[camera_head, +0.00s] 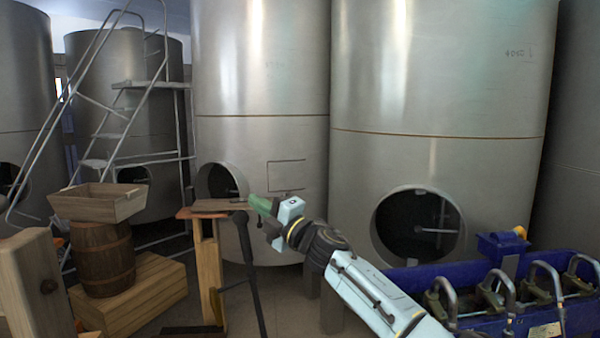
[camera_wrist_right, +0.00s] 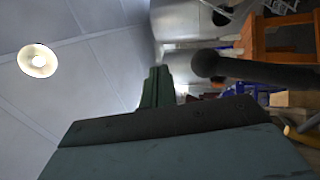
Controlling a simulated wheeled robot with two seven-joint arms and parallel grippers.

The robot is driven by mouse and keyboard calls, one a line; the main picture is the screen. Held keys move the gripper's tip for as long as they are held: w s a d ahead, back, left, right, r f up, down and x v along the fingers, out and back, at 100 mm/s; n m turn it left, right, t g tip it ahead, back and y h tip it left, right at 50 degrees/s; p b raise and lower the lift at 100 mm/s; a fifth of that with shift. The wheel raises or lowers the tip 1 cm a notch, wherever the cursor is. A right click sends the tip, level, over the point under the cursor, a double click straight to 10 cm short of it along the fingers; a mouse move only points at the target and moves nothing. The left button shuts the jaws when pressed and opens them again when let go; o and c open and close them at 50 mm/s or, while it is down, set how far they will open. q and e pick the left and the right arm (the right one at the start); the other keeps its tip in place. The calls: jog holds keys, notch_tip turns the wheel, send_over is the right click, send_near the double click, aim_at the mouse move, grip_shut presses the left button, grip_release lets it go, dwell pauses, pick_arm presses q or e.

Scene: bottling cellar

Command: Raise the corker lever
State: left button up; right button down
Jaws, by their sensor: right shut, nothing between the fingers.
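The corker lever (camera_head: 250,262) is a dark rod with a round black knob (camera_head: 240,217) at its upper end. It stands steeply in front of a wooden stand (camera_head: 207,270) with an orange-brown top. My right gripper (camera_head: 254,201), with green fingers, is shut and empty just above and right of the knob in the head view. In the right wrist view the closed fingers (camera_wrist_right: 156,86) point away from the camera, and the knob (camera_wrist_right: 206,63) shows beside them, with the rod running right. Whether they touch is unclear. My left gripper is not in view.
An open wooden crate (camera_head: 98,212) sits on a barrel (camera_head: 103,262) at left. A blue machine (camera_head: 480,275) with several curved handles stands at right. Large steel tanks (camera_head: 430,160) line the back, with a metal ladder (camera_head: 118,135) at left.

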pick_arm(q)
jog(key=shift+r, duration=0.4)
pick_arm(e)
jog(key=s+d+r, duration=0.5)
jog(key=d, duration=0.1)
jog(key=shift+s+r, duration=0.25)
